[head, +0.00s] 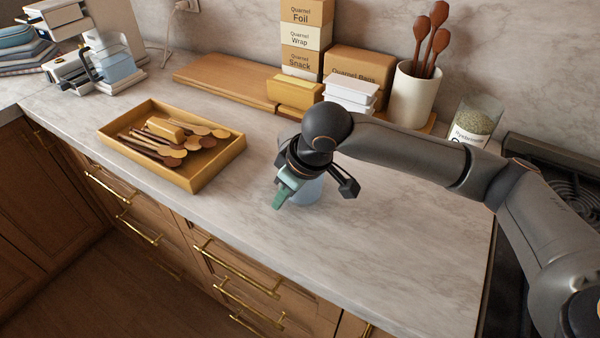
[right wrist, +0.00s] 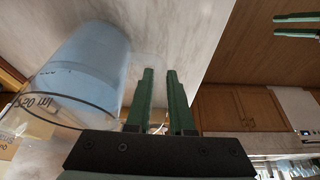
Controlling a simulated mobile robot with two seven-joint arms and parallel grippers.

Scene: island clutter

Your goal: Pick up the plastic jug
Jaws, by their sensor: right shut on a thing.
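The plastic jug (head: 308,190) is clear with a bluish body and stands on the marble counter. In the head view it is mostly hidden under my right gripper (head: 287,186). In the right wrist view the jug (right wrist: 85,70) fills the left side, with dark printed markings near its rim. My right gripper's green fingers (right wrist: 162,98) are beside the jug's body, shut on its clear handle (right wrist: 150,66), which shows faintly. My left gripper (right wrist: 297,26) shows only as two green fingers, apart and empty, at the right wrist view's top right.
A wooden tray (head: 212,172) of wooden utensils lies left of the jug. Behind stand a yellow box (head: 294,91), white containers (head: 351,92), a utensil crock (head: 412,96) and a glass jar (head: 474,121). The counter front (head: 390,260) is clear. A stove (head: 565,170) is at right.

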